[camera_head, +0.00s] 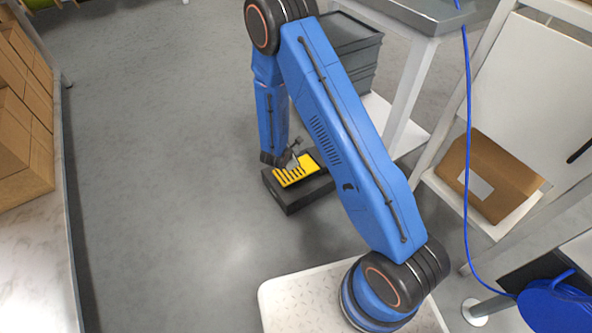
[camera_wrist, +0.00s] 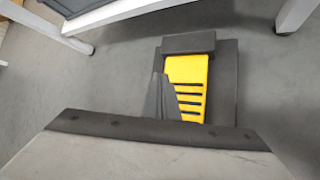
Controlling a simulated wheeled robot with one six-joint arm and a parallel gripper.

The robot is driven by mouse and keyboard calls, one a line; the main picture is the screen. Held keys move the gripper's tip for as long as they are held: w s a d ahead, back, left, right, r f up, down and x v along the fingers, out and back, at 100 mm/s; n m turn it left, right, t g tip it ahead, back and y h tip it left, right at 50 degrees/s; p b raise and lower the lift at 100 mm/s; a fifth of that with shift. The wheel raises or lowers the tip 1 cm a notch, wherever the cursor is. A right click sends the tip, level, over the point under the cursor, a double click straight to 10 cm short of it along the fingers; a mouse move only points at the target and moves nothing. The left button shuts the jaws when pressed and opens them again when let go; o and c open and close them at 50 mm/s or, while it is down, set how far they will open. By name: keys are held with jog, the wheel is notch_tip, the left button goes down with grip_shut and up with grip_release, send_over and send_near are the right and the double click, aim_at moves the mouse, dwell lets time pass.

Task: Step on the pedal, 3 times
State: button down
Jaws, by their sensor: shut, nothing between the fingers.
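The pedal (camera_head: 309,166) is a yellow plate with dark slots on a dark grey base, on the floor left of the white table leg. It also shows in the wrist view (camera_wrist: 187,72), with a raised grey block at its far end. My gripper (camera_head: 291,163) is shut and empty, pointing down at the pedal's left part. In the wrist view its fingers (camera_wrist: 162,97) overlap the left edge of the yellow plate. I cannot tell whether the fingertips touch the plate.
Grey stacked crates (camera_head: 352,48) stand behind my arm, by a white table (camera_head: 409,90). A cardboard box (camera_head: 489,176) sits on a white shelf at the right, near a hanging blue cable (camera_head: 468,120). Brown boxes (camera_head: 22,120) line the left. The floor (camera_head: 160,150) left of the pedal is clear.

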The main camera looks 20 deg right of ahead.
send_near(296, 169)
jog(key=shift+w+d+f, duration=0.4)
jog(key=shift+w+d, duration=0.15)
jog(key=shift+w, duration=0.25)
jog(key=shift+w+d+f, duration=0.35)
jog(key=shift+w+d, duration=0.25)
jog(key=shift+w, duration=0.2)
jog(key=shift+w+d+f, duration=0.4)
jog(key=shift+w+d, duration=0.15)
jog(key=shift+w, duration=0.25)
jog(key=shift+f, duration=0.2)
jog(key=shift+f, duration=0.25)
jog(key=shift+f, duration=1.2)
dwell(1.8)
jog(key=shift+r, duration=1.65)
